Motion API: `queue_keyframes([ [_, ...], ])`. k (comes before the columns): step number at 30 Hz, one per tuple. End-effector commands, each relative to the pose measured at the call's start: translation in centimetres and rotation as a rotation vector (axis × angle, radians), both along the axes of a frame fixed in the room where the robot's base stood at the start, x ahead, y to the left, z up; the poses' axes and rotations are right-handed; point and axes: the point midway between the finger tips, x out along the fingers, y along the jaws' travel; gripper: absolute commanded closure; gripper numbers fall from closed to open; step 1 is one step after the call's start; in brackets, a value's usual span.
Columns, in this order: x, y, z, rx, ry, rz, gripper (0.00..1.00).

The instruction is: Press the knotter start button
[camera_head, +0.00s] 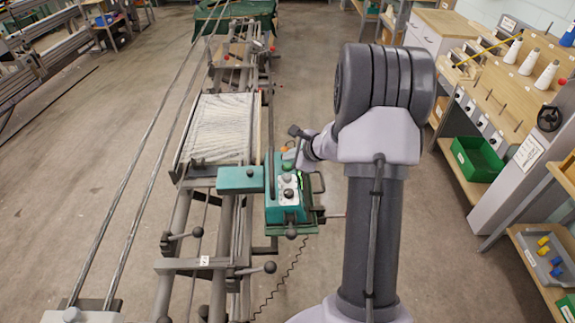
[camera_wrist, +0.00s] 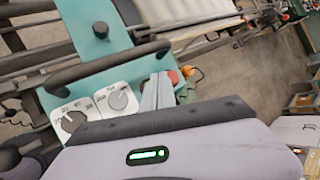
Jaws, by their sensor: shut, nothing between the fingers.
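The knotter is a teal machine (camera_head: 285,198) mounted at the right side of the warp frame in the head view. Its control face carries two white dial plates, which show in the wrist view as a left dial (camera_wrist: 73,120) and a right dial (camera_wrist: 117,98). A red round button (camera_wrist: 173,77) sits right beside my fingertips in the wrist view. My gripper (camera_wrist: 159,78) is shut and empty, its pale grey fingers over the panel beside the right dial. I cannot tell whether the fingertips touch the panel. Any button beneath them is hidden.
A dark curved handle (camera_wrist: 105,65) crosses above the dials. A small orange object (camera_wrist: 193,74) lies beyond the red button. The white warp sheet (camera_head: 220,127) is behind the knotter. A bench with thread cones (camera_head: 528,62) and a green bin (camera_head: 477,158) stand at the right.

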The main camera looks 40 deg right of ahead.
Motion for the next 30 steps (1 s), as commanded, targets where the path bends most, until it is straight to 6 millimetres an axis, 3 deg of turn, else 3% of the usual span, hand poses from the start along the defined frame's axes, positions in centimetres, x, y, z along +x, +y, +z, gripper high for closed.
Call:
queue_keyframes([
  [30,0.0,0.0,-1.2,0.000,0.000,0.000,1.00],
])
